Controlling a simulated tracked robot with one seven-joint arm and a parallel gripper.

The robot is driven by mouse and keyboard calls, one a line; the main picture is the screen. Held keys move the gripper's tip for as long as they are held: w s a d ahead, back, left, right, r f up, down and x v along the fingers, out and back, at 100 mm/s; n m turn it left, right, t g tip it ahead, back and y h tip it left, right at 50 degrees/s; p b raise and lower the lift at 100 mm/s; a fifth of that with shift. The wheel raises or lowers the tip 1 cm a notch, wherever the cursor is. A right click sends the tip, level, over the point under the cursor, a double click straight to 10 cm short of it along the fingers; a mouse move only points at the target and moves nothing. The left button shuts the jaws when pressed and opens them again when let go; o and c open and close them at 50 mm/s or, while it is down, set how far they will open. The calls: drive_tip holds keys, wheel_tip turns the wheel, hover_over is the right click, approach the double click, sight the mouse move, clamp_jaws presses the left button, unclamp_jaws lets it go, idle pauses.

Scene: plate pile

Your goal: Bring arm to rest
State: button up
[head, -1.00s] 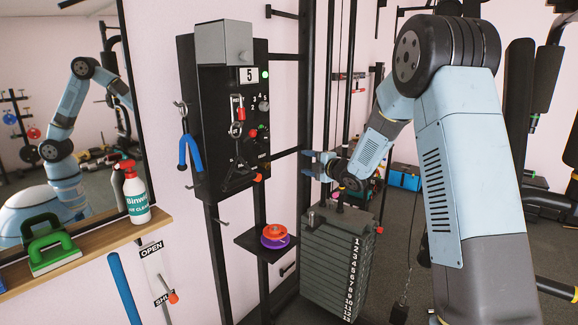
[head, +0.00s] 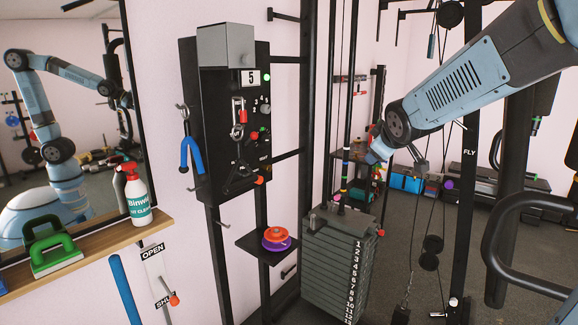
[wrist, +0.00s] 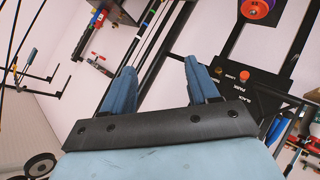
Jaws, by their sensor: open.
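My gripper (wrist: 162,82) shows in the wrist view with its two blue fingers spread apart and nothing between them. In the head view my blue arm reaches in from the upper right, and its far end is over the area right of the weight stack (head: 338,262). The fingers are hard to make out there, as the arm's own links hide much of the end. No contact between my arm and the things around it can be made out.
A black control panel (head: 216,150) hangs at the left, above a small shelf (head: 252,247) with orange and purple discs (head: 276,239). A spray bottle (head: 137,200) and green-handled block (head: 50,245) stand on a wooden ledge. Gym frames and cables stand close around my arm at the right.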

drive_tip(key=s+f+m+g, duration=0.2)
drive_tip(key=s+m+g, duration=0.1)
drive_tip(key=s, duration=1.1)
drive_tip(key=s+f+m+g, duration=0.2)
drive_tip(key=s+m, duration=0.3)
drive_tip(key=s, duration=0.9)
drive_tip(key=shift+d+m+g, duration=0.2)
drive_tip(key=shift+m+g, duration=0.2)
drive_tip(key=shift+c, duration=0.4)
